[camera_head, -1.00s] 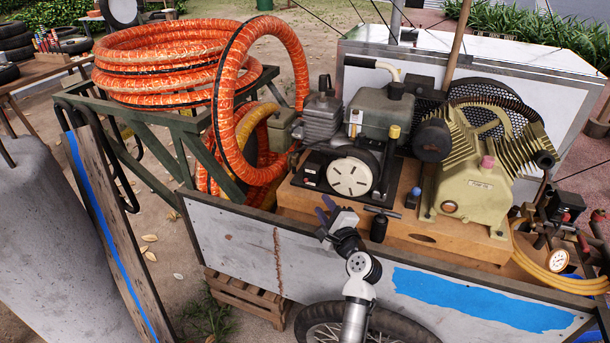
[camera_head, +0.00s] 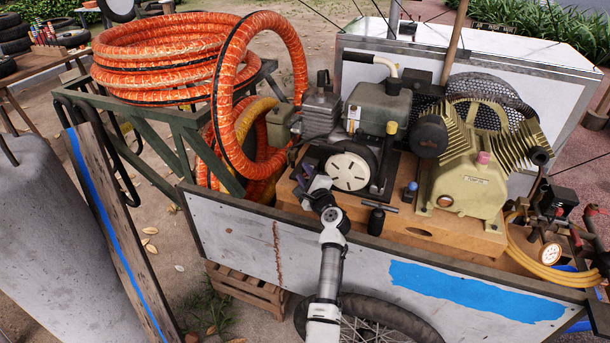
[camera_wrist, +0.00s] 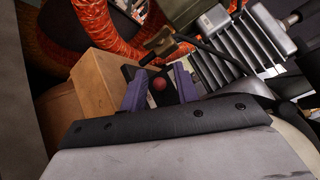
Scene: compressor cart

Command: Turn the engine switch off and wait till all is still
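The engine (camera_head: 380,108), grey with a white round starter disc (camera_head: 348,172), sits on a wooden base on the cart. In the wrist view a round red knob (camera_wrist: 159,85) shows on a black plate at the engine's side; it looks like the engine switch, but its on or off state cannot be told. My gripper (camera_head: 313,178) is at the left front of the engine and hides that spot in the head view. In the wrist view its two purple fingers (camera_wrist: 159,91) stand apart, with the knob seen between their tips. Contact cannot be told.
The cart's side wall (camera_head: 250,240) stands below my arm. The yellow-green compressor pump (camera_head: 470,185) is to the right, with a mesh guard (camera_head: 492,105) behind it. A small black cylinder (camera_head: 376,221) stands near the base's front edge. An orange hose (camera_head: 228,100) loops close on the left.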

